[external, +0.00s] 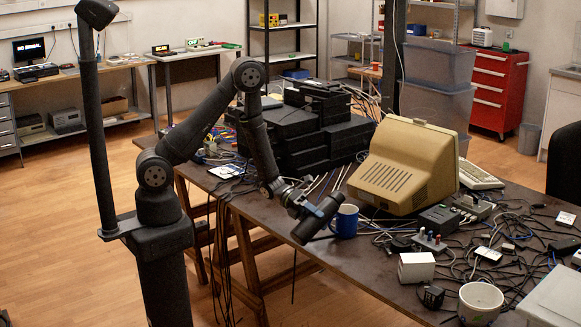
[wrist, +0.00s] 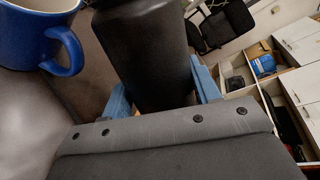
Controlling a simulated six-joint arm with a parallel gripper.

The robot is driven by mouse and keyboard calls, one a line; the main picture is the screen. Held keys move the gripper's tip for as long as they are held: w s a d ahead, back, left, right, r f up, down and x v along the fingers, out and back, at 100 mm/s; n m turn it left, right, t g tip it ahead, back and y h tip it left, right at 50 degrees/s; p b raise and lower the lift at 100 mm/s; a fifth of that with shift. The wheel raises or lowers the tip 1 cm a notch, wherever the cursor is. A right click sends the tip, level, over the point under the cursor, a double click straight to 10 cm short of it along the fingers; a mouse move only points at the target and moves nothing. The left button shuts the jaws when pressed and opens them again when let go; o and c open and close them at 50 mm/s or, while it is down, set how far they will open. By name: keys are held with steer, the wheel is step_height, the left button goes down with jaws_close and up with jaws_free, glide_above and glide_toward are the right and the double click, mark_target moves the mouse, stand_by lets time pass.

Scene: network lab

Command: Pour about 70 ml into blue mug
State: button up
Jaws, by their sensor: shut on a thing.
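The blue mug (external: 346,222) stands upright on the dark table near its front edge, in front of the beige monitor. Its pale inside shows in the external view. In the wrist view the mug (wrist: 30,35) is at the upper left, with its handle towards the dark container. My gripper (external: 322,210) is shut on a dark cylindrical container (external: 308,229), which is tilted and held just left of the mug. In the wrist view the container (wrist: 145,50) sits between the blue fingers. Its mouth and contents cannot be made out, and no stream shows.
The beige monitor (external: 406,168) stands behind the mug. A white box (external: 416,267), a white pot (external: 480,302) and tangled cables lie to the right. Stacked black devices (external: 305,130) are at the back left. The table's front edge is close below the container.

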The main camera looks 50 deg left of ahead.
mark_target(324, 202)
steer(key=shift+w+f+m+t, duration=0.3)
steer(key=shift+f+m, duration=0.2)
steer(key=shift+f, duration=0.05)
steer(key=shift+w+r+m, duration=0.2)
steer(key=shift+r+m, duration=0.1)
steer(key=shift+r, duration=0.2)
steer(key=shift+w+r+m, duration=0.15)
steer(key=shift+r+m, duration=0.15)
steer(key=shift+r, duration=0.2)
steer(key=shift+w+r+m+t+h, duration=0.3)
steer(key=shift+w+r+m+t, duration=0.1)
steer(key=shift+m, duration=0.5)
steer(key=shift+s+f+m, duration=0.1)
steer(key=shift+f+m, duration=0.5)
steer(key=shift+m, duration=0.2)
steer(key=m, duration=0.1)
steer(key=m+t+h, duration=0.1)
steer(key=m, duration=0.1)
steer(key=shift+r, duration=0.3)
steer(key=shift+w+r+m+h, duration=0.15)
steer(key=shift+r+m, duration=0.35)
steer(key=shift+r, duration=0.9)
steer(key=shift+w+r+m+h, duration=0.15)
steer(key=shift+r+m, duration=0.35)
steer(key=shift+r, duration=0.9)
